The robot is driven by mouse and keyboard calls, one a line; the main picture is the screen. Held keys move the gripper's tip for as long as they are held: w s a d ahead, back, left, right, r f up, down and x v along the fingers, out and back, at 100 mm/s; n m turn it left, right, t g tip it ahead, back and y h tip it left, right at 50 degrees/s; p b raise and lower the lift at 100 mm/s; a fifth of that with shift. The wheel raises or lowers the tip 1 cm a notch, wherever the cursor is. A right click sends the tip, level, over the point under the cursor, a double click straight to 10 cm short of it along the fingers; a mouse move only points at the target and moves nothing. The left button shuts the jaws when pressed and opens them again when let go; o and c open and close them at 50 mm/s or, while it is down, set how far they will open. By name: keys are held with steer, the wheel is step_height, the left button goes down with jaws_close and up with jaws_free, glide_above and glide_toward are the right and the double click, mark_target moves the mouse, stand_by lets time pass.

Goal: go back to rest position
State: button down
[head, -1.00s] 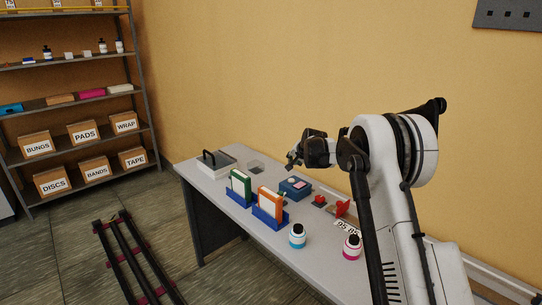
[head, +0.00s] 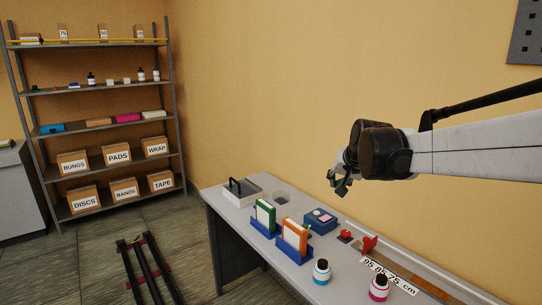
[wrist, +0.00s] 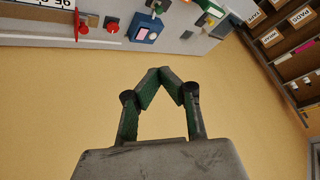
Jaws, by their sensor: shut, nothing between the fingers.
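My gripper (head: 338,184) is shut and empty in the head view, raised in the air above the back of the grey table (head: 218,200), at the end of my outstretched white arm. In the wrist view my gripper (wrist: 158,72) shows its green-and-black fingers with tips together and nothing held. The yellow wall fills most of the wrist view behind the fingers. The fingers appear clear of the table and everything on it.
On the table are a grey tray (head: 238,197), green (head: 265,215) and orange (head: 295,236) items in blue holders, a blue box (head: 320,221), red parts (head: 369,244) and bottles with cyan (head: 321,272) and magenta (head: 379,289) labels. A shelf rack (head: 105,131) stands back left.

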steer(key=s+n, duration=0.2)
steer(key=s, duration=1.9)
steer(key=s+f, duration=0.4)
steer(key=s, duration=0.4)
steer(key=s+f+n+g+h, duration=0.1)
steer(key=s+f, duration=0.2)
steer(key=s, duration=0.5)
steer(key=shift+s+d+f, duration=0.15)
steer(key=shift+d+f, duration=0.25)
